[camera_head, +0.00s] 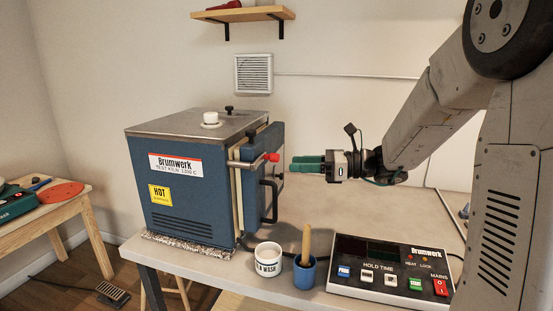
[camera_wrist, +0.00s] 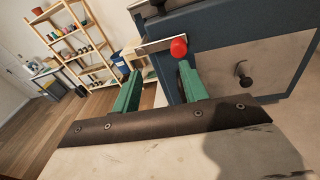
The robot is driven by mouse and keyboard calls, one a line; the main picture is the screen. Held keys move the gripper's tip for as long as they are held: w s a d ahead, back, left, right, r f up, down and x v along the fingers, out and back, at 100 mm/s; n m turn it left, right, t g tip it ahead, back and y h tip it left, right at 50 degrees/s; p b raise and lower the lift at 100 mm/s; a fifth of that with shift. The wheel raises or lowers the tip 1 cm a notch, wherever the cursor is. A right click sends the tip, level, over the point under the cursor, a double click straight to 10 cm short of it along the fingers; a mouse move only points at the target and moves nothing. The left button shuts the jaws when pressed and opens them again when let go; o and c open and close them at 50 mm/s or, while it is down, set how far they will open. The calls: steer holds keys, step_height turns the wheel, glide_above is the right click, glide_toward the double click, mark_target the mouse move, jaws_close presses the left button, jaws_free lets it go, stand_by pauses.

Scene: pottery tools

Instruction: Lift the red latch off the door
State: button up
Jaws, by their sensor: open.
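The red latch (camera_head: 271,157) has a round red knob on a metal bar, across the front edge of the blue kiln door (camera_head: 262,140). In the wrist view the red latch knob (camera_wrist: 179,47) lies just beyond the fingertips, closer to the right finger, with its metal bar running left. My gripper (camera_head: 292,163) has green fingers and is just right of the knob, pointing left at it, with a small gap between. In the wrist view my gripper (camera_wrist: 160,70) is open, with nothing between the fingers. The latch's far end is not clear.
A black door handle (camera_head: 269,200) is below the latch. The kiln (camera_head: 190,200) stands on a bench, with a white tub (camera_head: 268,260), a blue cup with a wooden tool (camera_head: 305,274) and a control box (camera_head: 385,275) in front. Free air surrounds my gripper on the right.

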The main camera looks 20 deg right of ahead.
mark_target(277, 158)
steer(key=shift+m+t, duration=0.7)
steer(key=shift+m, duration=0.1)
steer(key=w+a, duration=0.1)
steer(key=w, duration=0.1)
steer(key=w+a, duration=0.3)
steer(key=w, duration=0.1)
steer(key=shift+a, duration=0.3)
jaws_close()
